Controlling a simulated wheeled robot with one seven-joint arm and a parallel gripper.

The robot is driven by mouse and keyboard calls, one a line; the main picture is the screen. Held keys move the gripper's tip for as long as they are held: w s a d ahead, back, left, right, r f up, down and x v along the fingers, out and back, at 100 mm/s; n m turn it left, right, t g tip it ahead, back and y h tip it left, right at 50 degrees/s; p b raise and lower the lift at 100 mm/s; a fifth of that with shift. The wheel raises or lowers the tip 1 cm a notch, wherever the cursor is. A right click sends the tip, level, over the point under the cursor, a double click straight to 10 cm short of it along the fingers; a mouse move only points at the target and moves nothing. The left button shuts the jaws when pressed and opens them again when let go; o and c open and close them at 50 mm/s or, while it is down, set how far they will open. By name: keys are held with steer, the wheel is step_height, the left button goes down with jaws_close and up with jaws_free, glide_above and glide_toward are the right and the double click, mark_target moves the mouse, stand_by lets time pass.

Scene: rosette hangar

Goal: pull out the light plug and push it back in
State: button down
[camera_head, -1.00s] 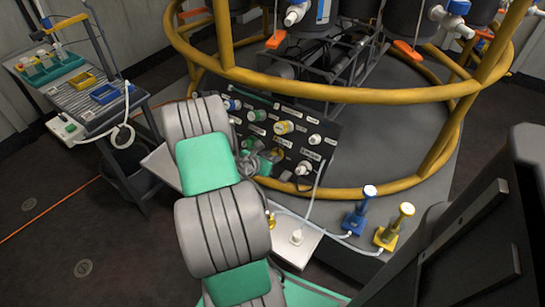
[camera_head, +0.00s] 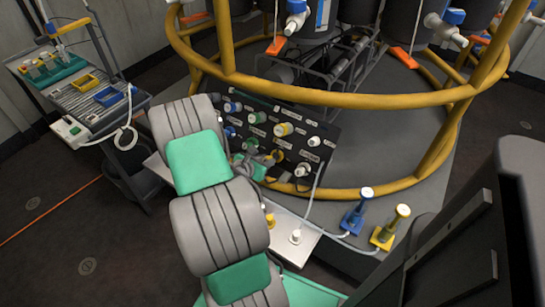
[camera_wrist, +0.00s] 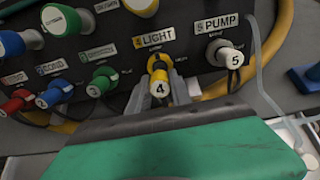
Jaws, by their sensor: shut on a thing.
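The yellow light plug (camera_wrist: 160,88), marked 4, is in the middle of the wrist view, just in front of its yellow-ringed socket (camera_wrist: 156,63) under the LIGHT label. My gripper (camera_wrist: 160,92) has one grey finger on each side of the plug and is shut on it. How deep the plug sits in the socket cannot be told. In the head view my gripper (camera_head: 266,161) is at the lower part of the dark panel (camera_head: 318,160), and my arm covers part of the panel's left side.
The white pump plug (camera_wrist: 232,57) with its hose is close on the right. Green (camera_wrist: 99,85), blue (camera_wrist: 50,96) and red plugs are on the left. A yellow rail (camera_head: 340,100) curves around the panel.

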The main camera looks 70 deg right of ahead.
steer(key=shift+p+v, duration=0.6)
steer(key=shift+v, duration=0.3)
steer(key=shift+x, duration=2.35)
steer(key=shift+d+p, duration=0.15)
steer(key=shift+p, duration=0.25)
steer(key=shift+d+f, duration=0.2)
stand_by(0.6)
steer(key=c, duration=1.1)
jaws_free()
steer(key=shift+s, duration=0.1)
